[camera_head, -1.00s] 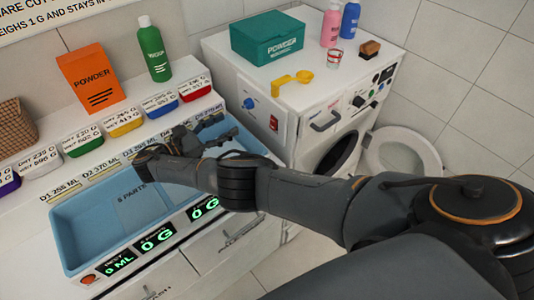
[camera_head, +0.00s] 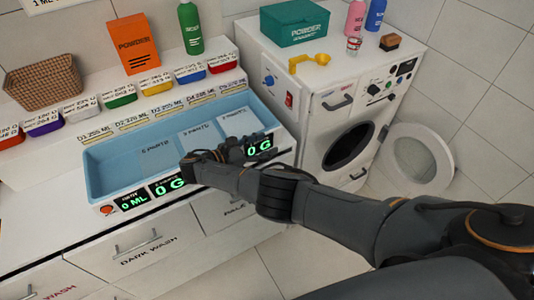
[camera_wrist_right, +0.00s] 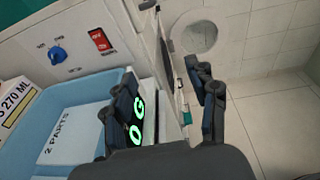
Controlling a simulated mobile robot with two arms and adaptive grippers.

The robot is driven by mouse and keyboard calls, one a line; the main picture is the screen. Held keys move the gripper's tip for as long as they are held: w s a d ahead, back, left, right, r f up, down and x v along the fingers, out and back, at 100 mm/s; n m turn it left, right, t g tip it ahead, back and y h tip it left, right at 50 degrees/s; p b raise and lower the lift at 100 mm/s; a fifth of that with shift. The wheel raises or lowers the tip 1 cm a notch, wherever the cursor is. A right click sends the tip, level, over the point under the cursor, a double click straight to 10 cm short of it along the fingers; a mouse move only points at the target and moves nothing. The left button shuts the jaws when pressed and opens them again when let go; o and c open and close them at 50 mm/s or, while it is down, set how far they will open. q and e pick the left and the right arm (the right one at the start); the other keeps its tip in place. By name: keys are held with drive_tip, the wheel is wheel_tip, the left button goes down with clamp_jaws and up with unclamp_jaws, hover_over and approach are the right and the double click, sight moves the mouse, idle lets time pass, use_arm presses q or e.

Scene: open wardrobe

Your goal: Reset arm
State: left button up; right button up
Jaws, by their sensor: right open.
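My right arm comes in from the lower right of the head view. Its gripper (camera_head: 238,150) is over the front edge of the blue tray (camera_head: 110,158), near the green number displays (camera_head: 170,186). In the right wrist view the gripper (camera_wrist_right: 165,95) has its fingers spread apart with nothing between them. One finger partly covers a green display (camera_wrist_right: 138,120) there. I cannot tell whether the gripper touches the tray's front. My left gripper is not in view.
A white washing machine (camera_head: 315,130) with an open round door (camera_head: 420,158) stands to the right. Small coloured bins (camera_head: 155,82), an orange powder box (camera_head: 135,45) and a wicker basket (camera_head: 42,82) line the back. Drawers (camera_head: 130,248) are below the tray. Floor at lower right is free.

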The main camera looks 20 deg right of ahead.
drive_tip(key=shift+s+f, duration=0.2)
drive_tip(key=shift+f, duration=0.25)
drive_tip(key=s+a+f+m+g+y+b, duration=0.1)
drive_tip(key=s+f+y, duration=0.2)
drive_tip(key=s+f, duration=0.65)
drive_tip(key=s+a+f+m+g+y+b, duration=0.1)
drive_tip(key=s+f+y, duration=0.25)
drive_tip(key=f, duration=1.05)
drive_tip(key=s+a+f+m+y+b, duration=0.1)
drive_tip(key=s+f+m+y+b, duration=0.15)
drive_tip(key=s+f, duration=0.75)
drive_tip(key=s+a+f+m+g+y+b, duration=0.15)
drive_tip(key=s+f+m+y, duration=0.35)
drive_tip(key=s+f, duration=0.85)
drive_tip(key=s+d+f+m+t, duration=0.1)
drive_tip(key=s+d+f+m, duration=0.1)
drive_tip(key=s+m, duration=0.2)
drive_tip(key=s+d+f+m+t+y+b, duration=0.1)
drive_tip(key=s+d+f+m, duration=0.1)
drive_tip(key=s, duration=0.7)
drive_tip(key=shift+s+f+m+y+b, duration=0.25)
drive_tip(key=shift+s+m+y+b, duration=0.1)
drive_tip(key=shift+m, duration=0.5)
drive_tip(key=shift+a, duration=0.1)
